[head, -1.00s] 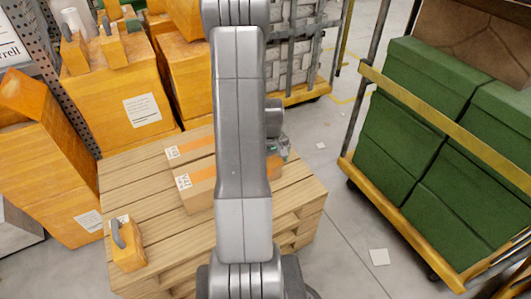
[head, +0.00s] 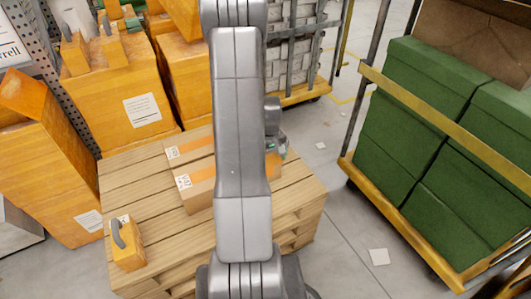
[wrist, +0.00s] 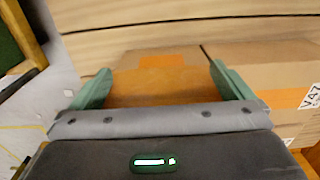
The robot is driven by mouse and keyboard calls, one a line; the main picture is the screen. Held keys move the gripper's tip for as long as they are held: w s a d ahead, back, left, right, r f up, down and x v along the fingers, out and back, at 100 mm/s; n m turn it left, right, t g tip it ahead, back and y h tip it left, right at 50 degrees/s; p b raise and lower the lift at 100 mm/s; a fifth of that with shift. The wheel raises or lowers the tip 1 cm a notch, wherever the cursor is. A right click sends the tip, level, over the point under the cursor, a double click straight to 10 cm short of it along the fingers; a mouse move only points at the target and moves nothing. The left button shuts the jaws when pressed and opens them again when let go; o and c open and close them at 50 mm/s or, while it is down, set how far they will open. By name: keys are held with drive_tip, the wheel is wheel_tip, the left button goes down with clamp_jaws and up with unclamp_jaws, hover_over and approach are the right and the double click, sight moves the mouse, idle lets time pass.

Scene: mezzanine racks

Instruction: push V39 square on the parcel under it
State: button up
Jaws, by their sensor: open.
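Two cartons with orange tape lie on the wooden pallet (head: 145,190), partly behind my arm: a front carton (head: 203,199) and a back carton (head: 198,136). The wrist view shows a carton labelled V47 (wrist: 245,75) at the right. A browner carton (wrist: 155,88) with an orange patch lies between my open jaws, beside a dark seam. I cannot read V39 on any label, so I cannot tell which parcel it is. My gripper (wrist: 158,85) is open, with green fingers around the browner carton's near part; contact is unclear. In the head view my gripper (head: 280,152) is mostly hidden behind my arm.
A small orange block with a grey handle (head: 127,245) stands on the pallet's front left. Large orange boxes (head: 115,95) stand behind and left. A cart with green boxes (head: 405,120) is at the right. Grey floor (head: 335,215) lies between pallet and cart.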

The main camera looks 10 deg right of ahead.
drive_tip(key=shift+w, duration=0.15)
wheel_tip(320, 180, up, 13)
drive_tip(key=s+d+p, duration=0.1)
drive_tip(key=s+p, duration=0.1)
drive_tip(key=p, duration=0.7)
drive_tip(key=shift+s, duration=0.4)
idle(0.4)
